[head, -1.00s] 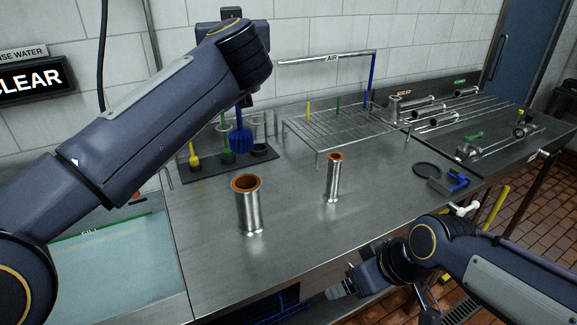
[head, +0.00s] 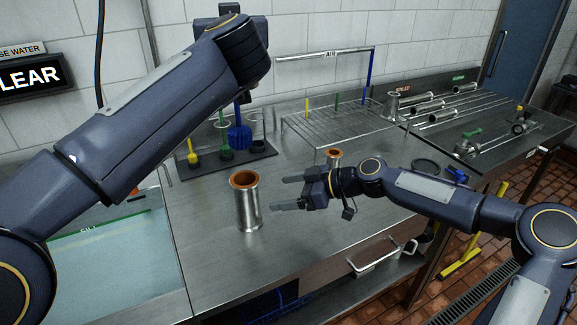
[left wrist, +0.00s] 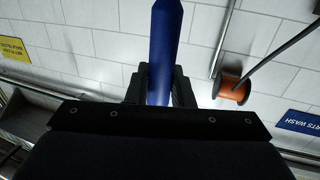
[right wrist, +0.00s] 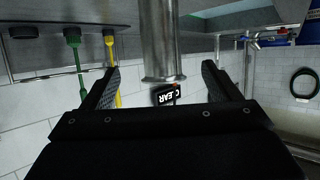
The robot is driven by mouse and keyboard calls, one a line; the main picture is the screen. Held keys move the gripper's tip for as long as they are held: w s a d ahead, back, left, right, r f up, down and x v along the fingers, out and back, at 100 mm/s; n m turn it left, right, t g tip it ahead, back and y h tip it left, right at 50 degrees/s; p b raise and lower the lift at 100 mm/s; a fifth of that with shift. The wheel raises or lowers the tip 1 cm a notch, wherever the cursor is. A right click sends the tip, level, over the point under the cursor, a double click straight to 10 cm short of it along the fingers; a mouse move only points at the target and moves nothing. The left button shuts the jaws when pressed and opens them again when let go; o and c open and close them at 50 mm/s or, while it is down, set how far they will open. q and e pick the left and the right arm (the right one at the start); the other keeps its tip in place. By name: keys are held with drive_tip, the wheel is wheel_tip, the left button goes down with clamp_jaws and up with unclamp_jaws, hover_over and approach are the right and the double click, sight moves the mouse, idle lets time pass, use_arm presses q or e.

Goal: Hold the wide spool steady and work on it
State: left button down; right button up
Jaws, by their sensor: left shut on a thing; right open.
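The wide spool (head: 247,208), a steel tube with an orange-brown rim, stands upright on the steel bench. My right gripper (head: 280,193) is open just right of it, fingers pointing at it. In the right wrist view the steel tube (right wrist: 158,40) shows in the gap ahead of the open fingers; contact is not visible. My left gripper is shut on the blue brush (head: 240,138); its blue handle (left wrist: 163,45) runs between the fingers in the left wrist view. The brush hangs head down above the brush rack (head: 205,172); I cannot tell whether it touches it.
A narrower spool (head: 334,155) stands behind my right gripper, mostly hidden. Yellow (head: 193,155) and green (head: 224,145) brushes stand in the rack. A wire AIR rack (head: 345,122) is at the back. A sink (head: 110,250) lies left. The bench front is clear.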

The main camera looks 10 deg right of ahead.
sight(247, 197)
drive_tip(key=x, duration=1.1)
drive_tip(key=shift+a+f, duration=0.25)
drive_tip(key=shift+a, duration=0.05)
drive_tip(key=c, duration=1.4)
use_arm(q)
drive_tip(key=shift+a+f+m+h, duration=0.2)
drive_tip(key=shift+f+m+h, duration=0.2)
drive_tip(key=shift+f+h, duration=0.4)
use_arm(e)
drive_tip(key=shift+o, duration=0.2)
use_arm(q)
drive_tip(key=shift+s+d+f+m+h, duration=0.15)
drive_tip(key=shift+f+m+h, duration=0.15)
drive_tip(key=shift+f, duration=0.3)
